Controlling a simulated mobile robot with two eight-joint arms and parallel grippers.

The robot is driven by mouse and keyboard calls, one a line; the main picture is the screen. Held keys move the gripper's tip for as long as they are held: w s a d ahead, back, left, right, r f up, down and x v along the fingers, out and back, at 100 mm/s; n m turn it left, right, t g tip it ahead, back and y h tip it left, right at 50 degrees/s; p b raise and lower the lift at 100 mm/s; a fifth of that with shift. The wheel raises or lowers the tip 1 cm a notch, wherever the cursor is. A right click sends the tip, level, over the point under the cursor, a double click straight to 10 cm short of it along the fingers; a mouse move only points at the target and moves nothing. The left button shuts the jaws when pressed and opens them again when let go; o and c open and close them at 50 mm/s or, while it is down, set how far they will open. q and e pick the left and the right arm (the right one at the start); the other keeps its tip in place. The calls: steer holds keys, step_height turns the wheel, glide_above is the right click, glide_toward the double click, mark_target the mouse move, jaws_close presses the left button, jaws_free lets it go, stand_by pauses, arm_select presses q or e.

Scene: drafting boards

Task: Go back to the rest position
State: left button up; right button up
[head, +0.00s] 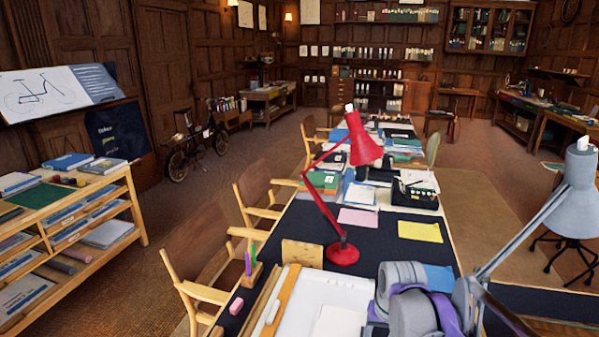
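Neither of my grippers can be made out in the head view. A grey and purple jointed part, which looks like one of my own arm links, shows at the bottom right, over the near end of the long table (285,238). It hides part of the table top and the lower part of a grey desk lamp (580,185). No fingertips show on it, and nothing is seen held.
A red desk lamp (343,253) stands on the table. A white drawing board (335,295) lies near. Wooden chairs (205,260) line the left side. A wooden shelf unit (135,205) stands far left, a bicycle (190,145) behind it. Brown floor between is clear.

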steer(key=s+f+n+t, duration=0.1)
steer(key=s+f, duration=0.2)
steer(key=s, duration=0.8)
steer(key=s+f+t, duration=0.2)
steer(key=s+f, duration=0.1)
steer(key=s, duration=0.7)
steer(key=shift+s+a+n, duration=0.3)
steer(key=shift+s+n, duration=0.1)
